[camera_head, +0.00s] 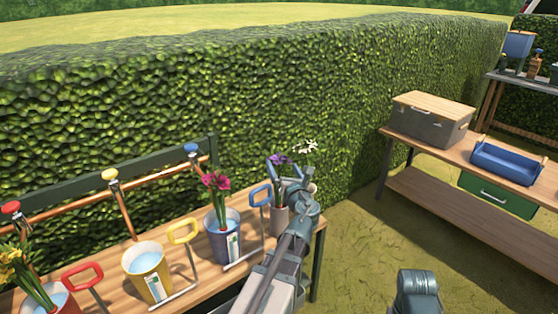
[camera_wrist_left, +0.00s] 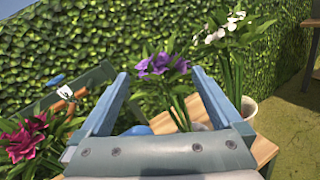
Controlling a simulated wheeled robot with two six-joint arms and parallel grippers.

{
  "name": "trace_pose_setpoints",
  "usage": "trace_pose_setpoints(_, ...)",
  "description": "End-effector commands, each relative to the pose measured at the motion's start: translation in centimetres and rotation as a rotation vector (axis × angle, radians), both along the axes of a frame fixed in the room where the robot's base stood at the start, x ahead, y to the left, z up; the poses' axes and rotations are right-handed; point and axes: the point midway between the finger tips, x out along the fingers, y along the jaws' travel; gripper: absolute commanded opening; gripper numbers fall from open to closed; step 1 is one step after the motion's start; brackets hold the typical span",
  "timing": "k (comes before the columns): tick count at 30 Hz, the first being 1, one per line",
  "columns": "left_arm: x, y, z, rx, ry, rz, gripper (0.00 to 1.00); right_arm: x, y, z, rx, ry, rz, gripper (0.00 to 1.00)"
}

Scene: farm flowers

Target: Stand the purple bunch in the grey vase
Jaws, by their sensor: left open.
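The purple bunch (camera_head: 280,159) is beyond my left gripper (camera_head: 286,174) at the right end of the bench. In the left wrist view the purple bunch (camera_wrist_left: 160,65) shows between the two spread fingers of the left gripper (camera_wrist_left: 160,77). The fingers are apart and do not visibly touch it. Its green stems slant down toward the grey vase (camera_head: 278,219), and it appears to stand in it, leaning left. The gripper hides where the stems enter and most of the vase.
White flowers (camera_head: 306,147) stand in a pale pot (camera_wrist_left: 249,107) close right. Left along the bench are a blue bucket (camera_head: 222,241) with magenta flowers, a yellow bucket (camera_head: 148,276) and a red-handled bucket (camera_head: 66,302) with yellow flowers. A hedge (camera_head: 250,110) rises behind.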

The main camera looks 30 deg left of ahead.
Motion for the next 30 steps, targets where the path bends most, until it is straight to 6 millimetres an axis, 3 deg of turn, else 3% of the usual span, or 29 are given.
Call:
trace_pose_setpoints(3, -2.0, -1.8, 0.0, 0.0, 0.0, -0.002, 1.0, 0.0, 0.0, 0.0, 0.0, 0.0, 0.0, 0.5)
trace_pose_setpoints(9, -3.5, -3.5, 0.0, 0.0, 0.0, -0.002, 1.0, 0.0, 0.0, 0.0, 0.0, 0.0, 0.0, 0.5)
trace_pose_setpoints(30, -3.9, -4.0, 0.0, 0.0, 0.0, 0.0, 1.0, 0.0, 0.0, 0.0, 0.0, 0.0, 0.0, 0.5)
